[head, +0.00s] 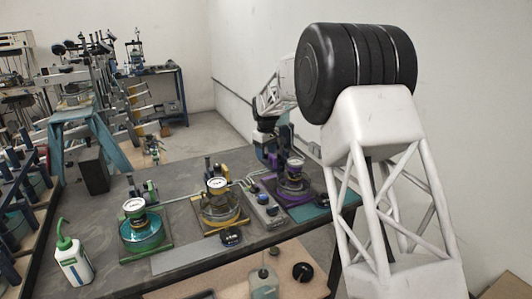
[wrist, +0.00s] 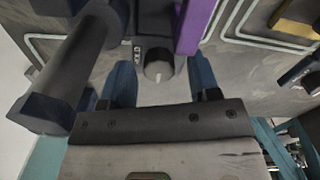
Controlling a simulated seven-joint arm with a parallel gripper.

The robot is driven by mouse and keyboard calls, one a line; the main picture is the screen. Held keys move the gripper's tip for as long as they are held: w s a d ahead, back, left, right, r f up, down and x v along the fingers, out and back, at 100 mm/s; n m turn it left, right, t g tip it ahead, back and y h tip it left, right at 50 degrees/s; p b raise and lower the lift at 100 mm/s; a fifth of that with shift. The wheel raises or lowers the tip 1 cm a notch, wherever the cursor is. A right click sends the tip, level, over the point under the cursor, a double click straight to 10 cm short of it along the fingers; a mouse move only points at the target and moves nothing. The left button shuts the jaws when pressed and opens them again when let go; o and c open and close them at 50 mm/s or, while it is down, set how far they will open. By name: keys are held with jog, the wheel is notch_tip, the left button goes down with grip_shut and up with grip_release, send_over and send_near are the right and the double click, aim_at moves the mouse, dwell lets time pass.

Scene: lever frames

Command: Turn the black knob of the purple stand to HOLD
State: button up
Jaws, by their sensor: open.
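The purple stand (head: 301,196) is on the right part of the dark table in the head view, with a round gauge on top. Part of its purple frame (wrist: 195,24) shows at the top of the wrist view. The black knob (wrist: 157,66) lies between the two blue fingers of my gripper (wrist: 161,74), with gaps on both sides. A small label, apparently HOLD (wrist: 137,50), is just left of the knob. My gripper is open, and in the head view it is beside the stand, partly hidden by my arm. The knob's setting is not clear.
A yellow stand (head: 222,218) and a green stand (head: 143,238) are to the left. A dark cylinder (wrist: 70,75) is left of my fingers. A green-capped bottle (head: 74,262) stands at the front left.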

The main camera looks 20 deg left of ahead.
jog(key=shift+c, duration=0.3)
jog(key=c, duration=0.9)
jog(key=shift+o, duration=0.2)
jog(key=shift+m, duration=2.3)
jog(key=o, duration=0.9)
